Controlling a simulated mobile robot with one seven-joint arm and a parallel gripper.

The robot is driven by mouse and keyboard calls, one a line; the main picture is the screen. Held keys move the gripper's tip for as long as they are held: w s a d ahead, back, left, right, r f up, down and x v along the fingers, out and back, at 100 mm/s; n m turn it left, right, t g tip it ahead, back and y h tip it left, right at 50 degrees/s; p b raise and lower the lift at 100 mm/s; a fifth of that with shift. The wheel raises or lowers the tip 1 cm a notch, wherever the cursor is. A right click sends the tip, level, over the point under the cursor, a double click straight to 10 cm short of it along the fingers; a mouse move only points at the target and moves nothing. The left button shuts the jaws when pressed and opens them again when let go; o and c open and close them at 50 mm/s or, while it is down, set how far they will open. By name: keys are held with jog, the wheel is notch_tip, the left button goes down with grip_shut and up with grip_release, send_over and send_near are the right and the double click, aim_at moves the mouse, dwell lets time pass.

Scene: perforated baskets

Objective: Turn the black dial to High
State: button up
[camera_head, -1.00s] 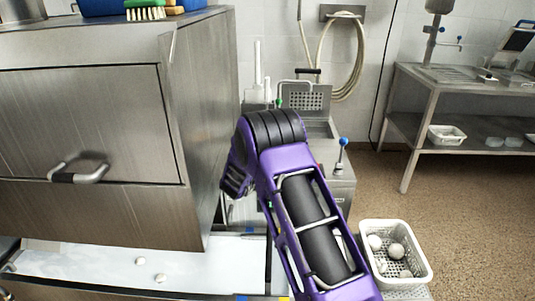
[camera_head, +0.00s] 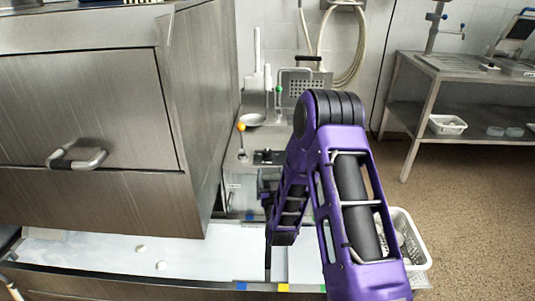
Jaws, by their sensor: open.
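I cannot make out a black dial or a High mark in the head view. A small dark fitting (camera_head: 268,157) lies on the steel sink counter, too small to identify. My purple arm rises from the lower right, bends at a black elbow, and its forearm hangs down in front of the sink unit and over the white-topped bench. Small blue (camera_head: 242,286) and yellow (camera_head: 283,287) marks sit on the bench's front edge.
A large steel machine (camera_head: 90,110) with a bar handle stands left. An orange-knobbed lever (camera_head: 241,127) rises from the sink counter. Small white pieces lie on the white bench top (camera_head: 100,250). A perforated white basket (camera_head: 424,250) is partly behind my arm. Open floor lies right.

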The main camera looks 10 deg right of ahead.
aim_at(268, 155)
jog(key=w, duration=0.8)
jog(key=w+d, duration=0.1)
jog(key=w, duration=0.3)
jog(key=shift+w+b, duration=0.2)
jog(key=shift+b, duration=0.15)
jog(key=shift+a, duration=0.1)
grip_shut()
